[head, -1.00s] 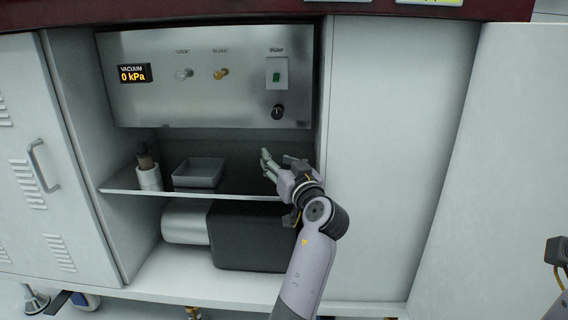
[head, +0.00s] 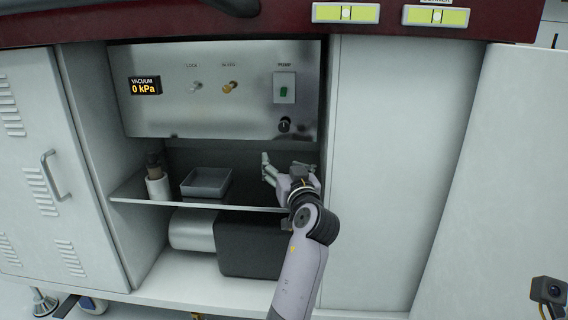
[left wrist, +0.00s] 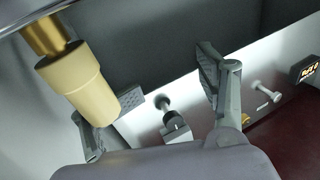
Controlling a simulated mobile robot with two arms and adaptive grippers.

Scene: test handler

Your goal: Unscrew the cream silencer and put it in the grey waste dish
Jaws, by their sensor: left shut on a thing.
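The cream silencer (left wrist: 78,84) hangs from a brass fitting (left wrist: 45,35) at the upper left of the left wrist view. My left gripper (left wrist: 170,88) is beside its lower end, and the silencer overlaps one finger there. The two fingers stand apart; their contact with the silencer is not clear. In the head view, my left gripper (head: 280,172) is inside the cabinet bay, above the shelf and right of the grey waste dish (head: 205,193). The silencer cannot be made out in the head view. My right gripper is not visible.
A steel panel (head: 180,112) with a vacuum display, two toggles, a green pump switch and a black knob (head: 284,124) closes the bay above. A white cylinder (head: 158,188) stands left of the dish on the shelf (head: 160,199). A dark box (head: 250,248) sits below.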

